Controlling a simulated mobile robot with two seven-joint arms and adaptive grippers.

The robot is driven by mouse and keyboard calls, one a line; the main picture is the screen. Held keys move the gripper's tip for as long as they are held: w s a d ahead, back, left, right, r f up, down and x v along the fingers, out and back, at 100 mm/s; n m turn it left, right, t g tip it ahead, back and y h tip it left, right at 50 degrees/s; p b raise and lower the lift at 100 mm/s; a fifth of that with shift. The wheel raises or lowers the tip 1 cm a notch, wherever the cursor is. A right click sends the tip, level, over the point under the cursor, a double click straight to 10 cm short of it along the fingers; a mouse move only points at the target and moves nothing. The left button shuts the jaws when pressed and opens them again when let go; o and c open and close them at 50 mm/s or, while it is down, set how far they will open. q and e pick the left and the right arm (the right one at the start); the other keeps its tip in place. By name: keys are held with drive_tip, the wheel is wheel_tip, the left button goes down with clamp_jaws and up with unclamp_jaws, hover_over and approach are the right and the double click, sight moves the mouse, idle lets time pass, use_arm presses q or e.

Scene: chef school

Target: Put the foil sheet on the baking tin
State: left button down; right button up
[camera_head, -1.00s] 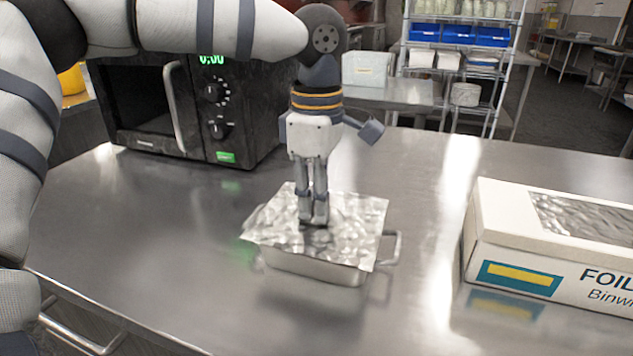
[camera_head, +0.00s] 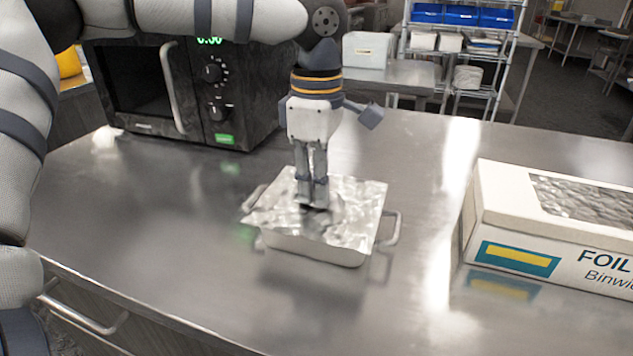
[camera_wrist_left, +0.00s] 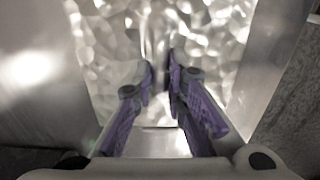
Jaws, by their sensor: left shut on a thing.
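The foil sheet (camera_head: 352,205) is a crinkled silver square. It lies over the top of the baking tin (camera_head: 318,248), a metal tin with side handles on the steel counter. The tin's front wall and handles show; its inside is hidden under the foil. My left gripper (camera_head: 312,207) points straight down over the middle of the foil, its fingers close together and shut on it. In the left wrist view the gripper (camera_wrist_left: 162,78) has its fingertips at the foil (camera_wrist_left: 110,50), with a narrow gap between them. My right gripper is in neither view.
A black microwave (camera_head: 215,95) stands at the back left of the counter (camera_head: 150,240). A white foil box (camera_head: 520,215) lies at the right. Counter space is free left of the tin and between tin and box.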

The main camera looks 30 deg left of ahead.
use_arm(q)
drive_tip(key=shift+f, duration=0.5)
idle(0.9)
drive_tip(key=c, duration=1.5)
unclamp_jaws()
drive_tip(key=shift+c, duration=0.2)
drive_tip(key=shift+r, duration=3.5)
